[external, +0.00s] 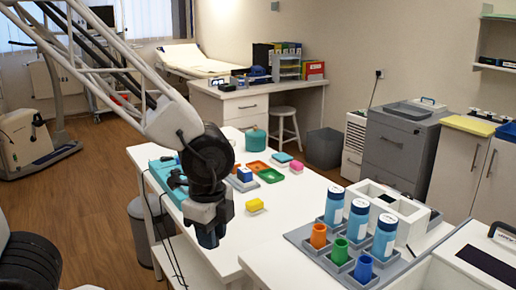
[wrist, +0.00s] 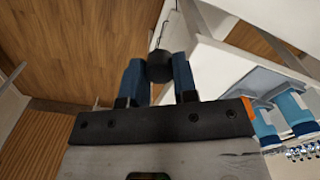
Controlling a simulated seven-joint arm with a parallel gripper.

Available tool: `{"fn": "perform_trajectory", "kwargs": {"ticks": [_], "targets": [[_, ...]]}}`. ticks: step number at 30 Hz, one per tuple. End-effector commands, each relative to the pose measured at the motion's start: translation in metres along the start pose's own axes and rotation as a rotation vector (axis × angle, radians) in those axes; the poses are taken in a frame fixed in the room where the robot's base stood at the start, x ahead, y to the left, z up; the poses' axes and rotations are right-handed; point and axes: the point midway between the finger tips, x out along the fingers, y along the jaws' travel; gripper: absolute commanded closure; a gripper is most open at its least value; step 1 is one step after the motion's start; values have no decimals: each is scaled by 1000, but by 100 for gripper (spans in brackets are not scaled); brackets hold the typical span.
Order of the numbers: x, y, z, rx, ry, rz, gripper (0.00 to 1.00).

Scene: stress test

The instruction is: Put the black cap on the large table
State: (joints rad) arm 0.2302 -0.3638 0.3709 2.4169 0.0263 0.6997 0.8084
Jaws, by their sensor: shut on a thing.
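The black cap (wrist: 160,66) is a small dark round piece between the two blue fingertips in the wrist view. My gripper (wrist: 158,72) is shut on it, one finger on each side. In the external view my gripper (external: 208,238) points down by the near left edge of the large white table (external: 285,215). The cap cannot be made out there. In the wrist view, wooden floor and a white edge show behind the cap, and a white tabletop (wrist: 215,65) lies to the right.
A grey rack (external: 305,238) with blue-and-white bottles (external: 358,220) and coloured cups stands at the table's right. Bare tabletop lies between the yellow block and the rack.

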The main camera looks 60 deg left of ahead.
Motion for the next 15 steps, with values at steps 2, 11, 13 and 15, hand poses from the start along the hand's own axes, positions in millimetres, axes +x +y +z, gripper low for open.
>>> {"fn": "perform_trajectory", "kwargs": {"ticks": [2, 11, 13, 15], "targets": [[0, -16, -5, -16, -2, 2, 95], [4, -83, -20, -79, -2, 5, 95], [5, -98, -23, -94, -3, 5, 95], [8, -115, -25, -109, -3, 6, 95]]}}
